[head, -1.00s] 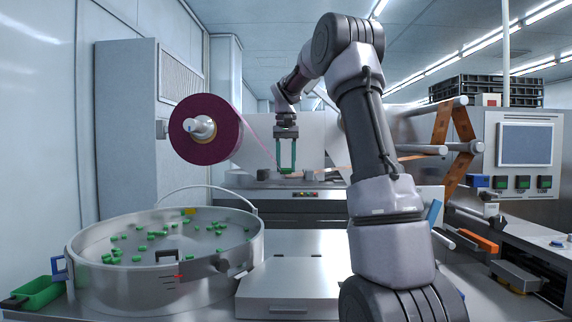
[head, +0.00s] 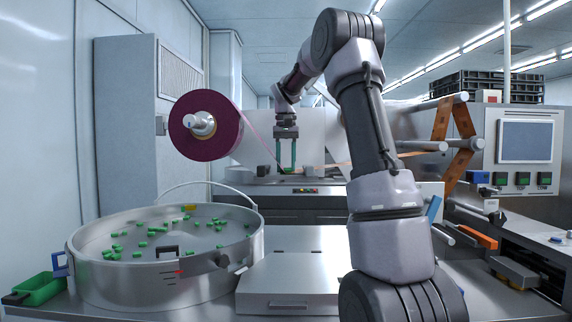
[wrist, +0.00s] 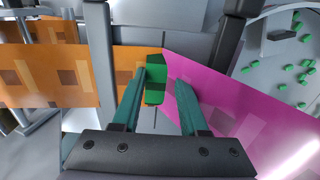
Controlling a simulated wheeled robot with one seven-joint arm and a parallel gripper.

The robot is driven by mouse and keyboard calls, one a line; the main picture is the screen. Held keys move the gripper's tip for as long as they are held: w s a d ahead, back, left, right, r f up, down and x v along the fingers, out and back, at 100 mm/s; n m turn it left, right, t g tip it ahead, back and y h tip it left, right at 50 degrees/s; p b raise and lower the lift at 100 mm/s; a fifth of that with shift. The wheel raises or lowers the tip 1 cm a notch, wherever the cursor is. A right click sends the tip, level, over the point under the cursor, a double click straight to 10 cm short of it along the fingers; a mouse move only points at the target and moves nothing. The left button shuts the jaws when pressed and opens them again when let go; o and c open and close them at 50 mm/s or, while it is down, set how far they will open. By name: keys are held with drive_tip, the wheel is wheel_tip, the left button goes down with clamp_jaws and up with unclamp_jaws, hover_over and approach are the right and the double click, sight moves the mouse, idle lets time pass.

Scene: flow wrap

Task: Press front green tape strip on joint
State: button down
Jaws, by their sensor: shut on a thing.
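My gripper (wrist: 160,82) is shut on a green tape strip (wrist: 155,91), which shows between the teal fingers in the wrist view. The strip is at the joint where the orange film (wrist: 115,65) on the left meets the magenta film (wrist: 215,90) on the right. I cannot tell whether the strip is pressed flat on the films or just above them. In the head view my gripper (head: 287,168) is low at the splicing spot at the back centre, with a bit of green at its fingertips.
Dark upright bars (wrist: 228,50) stand beside the joint. The magenta roll (head: 205,127) is at the left and orange film runs over rollers (head: 428,147) at the right. A round metal pan (head: 90,270) with several green pieces stands at front left.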

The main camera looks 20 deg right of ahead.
drive_tip(key=shift+c, duration=1.8)
unclamp_jaws()
drive_tip(key=shift+r, duration=0.1)
wheel_tip(320, 180, up, 11)
drive_tip(key=shift+f, duration=0.2)
wheel_tip(320, 180, up, 6)
